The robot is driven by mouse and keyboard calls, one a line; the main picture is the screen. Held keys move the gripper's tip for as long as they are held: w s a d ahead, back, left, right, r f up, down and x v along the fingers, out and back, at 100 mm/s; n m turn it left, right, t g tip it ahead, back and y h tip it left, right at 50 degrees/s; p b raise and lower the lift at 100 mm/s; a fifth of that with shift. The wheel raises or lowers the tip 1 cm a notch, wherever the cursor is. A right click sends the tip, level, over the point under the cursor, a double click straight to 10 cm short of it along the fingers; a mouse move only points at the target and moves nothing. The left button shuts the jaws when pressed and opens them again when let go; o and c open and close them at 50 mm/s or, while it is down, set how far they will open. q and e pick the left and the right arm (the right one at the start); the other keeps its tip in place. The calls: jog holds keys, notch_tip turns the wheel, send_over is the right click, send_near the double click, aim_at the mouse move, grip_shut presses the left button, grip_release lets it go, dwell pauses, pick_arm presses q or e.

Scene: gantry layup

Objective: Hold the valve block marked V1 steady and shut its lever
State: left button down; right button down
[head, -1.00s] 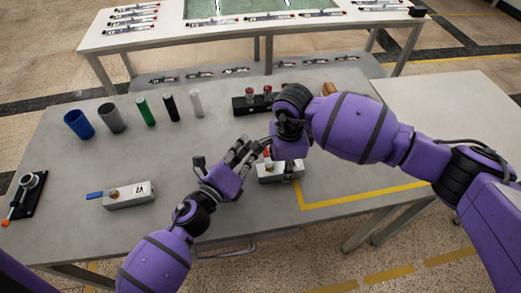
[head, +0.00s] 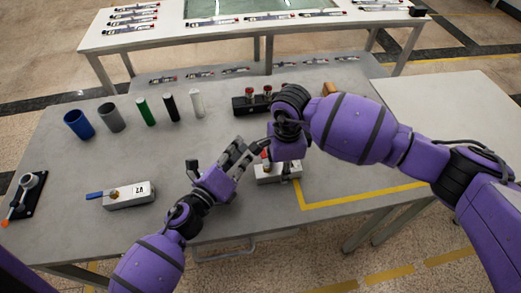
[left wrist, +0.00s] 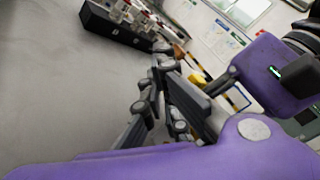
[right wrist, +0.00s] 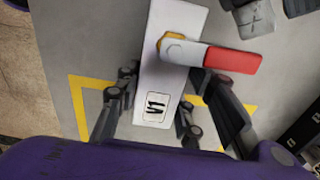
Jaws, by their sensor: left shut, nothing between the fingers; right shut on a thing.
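The white valve block V1 (head: 264,176) is on the table, partly hidden by my right gripper in the head view. In the right wrist view the block (right wrist: 156,75) shows its V1 label and a red-ended lever (right wrist: 232,61) on a brass hub. The lever sticks out to the right, across the block's length. My right gripper (right wrist: 157,106) is shut on the block, with fingers on both long sides. My left gripper (head: 246,147) is shut and empty, left of the lever; its fingers also show in the left wrist view (left wrist: 165,92). Whether it touches the lever is unclear.
A similar block, V2 (head: 130,199), with a blue lever is at left. A black holder (head: 243,106) with red-topped items stands behind V1. Several cylinders, including a blue cup (head: 79,124), stand at back left. Table between V2 and my left gripper is clear.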

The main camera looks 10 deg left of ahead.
jog(key=shift+w+d, duration=0.15)
pick_arm(q)
jog(key=shift+a, duration=0.2)
jog(key=shift+s+a+f, duration=0.1)
jog(key=shift+s+a, duration=0.2)
jog(key=shift+a, duration=0.45)
jog(key=shift+s+a, duration=0.3)
jog(key=shift+a, duration=0.4)
jog(key=shift+s+a+f, duration=0.1)
jog(key=shift+s+a, duration=0.2)
jog(key=shift+a, duration=0.45)
pick_arm(e)
jog(key=c, duration=1.1)
grip_release()
jog(key=shift+r, duration=0.1)
